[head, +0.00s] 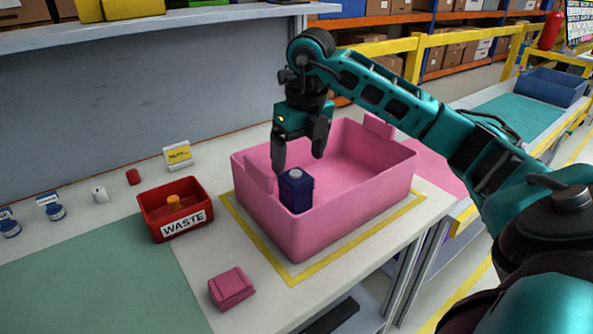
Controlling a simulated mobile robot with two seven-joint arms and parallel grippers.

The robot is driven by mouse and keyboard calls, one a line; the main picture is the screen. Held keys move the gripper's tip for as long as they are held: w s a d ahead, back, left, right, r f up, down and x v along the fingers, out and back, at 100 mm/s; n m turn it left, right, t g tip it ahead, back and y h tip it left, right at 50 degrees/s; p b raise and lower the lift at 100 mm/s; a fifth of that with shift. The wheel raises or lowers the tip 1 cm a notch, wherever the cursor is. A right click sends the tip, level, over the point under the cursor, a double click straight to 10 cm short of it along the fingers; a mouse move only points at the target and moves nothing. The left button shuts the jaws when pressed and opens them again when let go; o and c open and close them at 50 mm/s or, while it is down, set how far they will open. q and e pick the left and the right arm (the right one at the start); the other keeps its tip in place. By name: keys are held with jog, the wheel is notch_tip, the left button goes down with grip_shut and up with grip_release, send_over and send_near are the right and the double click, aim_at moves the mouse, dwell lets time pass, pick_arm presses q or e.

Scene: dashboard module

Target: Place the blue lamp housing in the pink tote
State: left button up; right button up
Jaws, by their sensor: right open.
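The pink tote (345,222) stands on the bench inside a yellow marked outline. The blue lamp housing (297,192) is a dark blue block with a pale round top. It is inside the tote, near the left end, and looks upright. My right gripper (300,160) is over the tote, just above the housing, with its fingers apart and nothing between them. The housing's lower part is hidden behind the tote's front wall. My left gripper is not in view.
A red waste bin (175,217) with an orange item inside stands left of the tote. A pink block (231,288) lies in front. Small jars, a red cap (133,177) and a yellow-labelled card (179,155) sit at the back. A shelf (180,24) overhangs the bench.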

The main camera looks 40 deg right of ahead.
jog(key=shift+s+r, duration=0.15)
jog(key=shift+r, duration=0.55)
jog(key=shift+s+r, duration=0.1)
jog(key=shift+r, duration=0.6)
